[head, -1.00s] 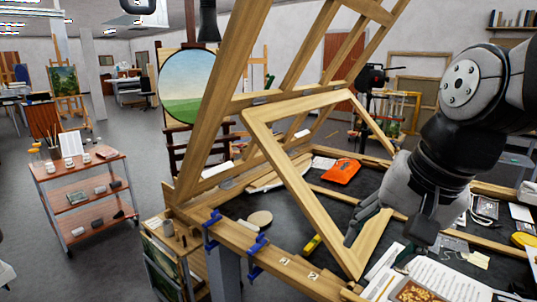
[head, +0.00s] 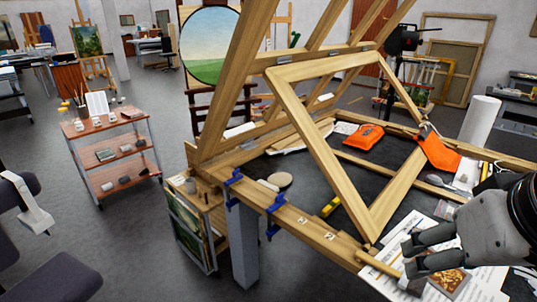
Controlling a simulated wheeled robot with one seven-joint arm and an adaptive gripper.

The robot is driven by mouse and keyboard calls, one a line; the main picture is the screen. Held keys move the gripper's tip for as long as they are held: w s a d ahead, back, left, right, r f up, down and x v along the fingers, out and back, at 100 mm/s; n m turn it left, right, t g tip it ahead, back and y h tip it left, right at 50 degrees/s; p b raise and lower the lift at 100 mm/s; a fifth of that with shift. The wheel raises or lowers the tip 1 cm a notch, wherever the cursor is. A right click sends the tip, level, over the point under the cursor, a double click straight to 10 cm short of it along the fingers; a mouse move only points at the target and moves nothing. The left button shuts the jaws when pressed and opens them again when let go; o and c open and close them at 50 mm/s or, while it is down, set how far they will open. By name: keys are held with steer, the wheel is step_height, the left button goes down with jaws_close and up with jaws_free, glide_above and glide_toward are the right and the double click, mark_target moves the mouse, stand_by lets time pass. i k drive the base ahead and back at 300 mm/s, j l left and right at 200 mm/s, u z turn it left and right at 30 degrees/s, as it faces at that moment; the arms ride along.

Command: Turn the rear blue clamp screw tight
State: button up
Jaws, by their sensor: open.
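Two blue clamps grip the wooden front rail of the worktable in the head view. The farther blue clamp (head: 233,186) is on the left, and the nearer blue clamp (head: 273,216) is to its right. Their screws are small here, and I cannot tell how tight they are. My gripper (head: 408,260) is at the lower right, open and empty, its fingers pointing left. It is over or near papers and a small tray with a gilt-brown piece (head: 447,281), well apart from both clamps.
A large tilted wooden frame (head: 335,150) stands over the dark tabletop, between much of the table and me. A yellow tool (head: 331,206) and an orange object (head: 363,137) lie on the table. A shelved cart (head: 112,150) stands left, with open floor around it.

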mark_target(234, 173)
steer(key=i+j+u, duration=0.35)
steer(key=i+u, duration=0.35)
steer(key=i, duration=0.15)
steer(key=i+u, duration=0.35)
steer(key=i+j, duration=0.05)
steer(key=i, duration=0.1)
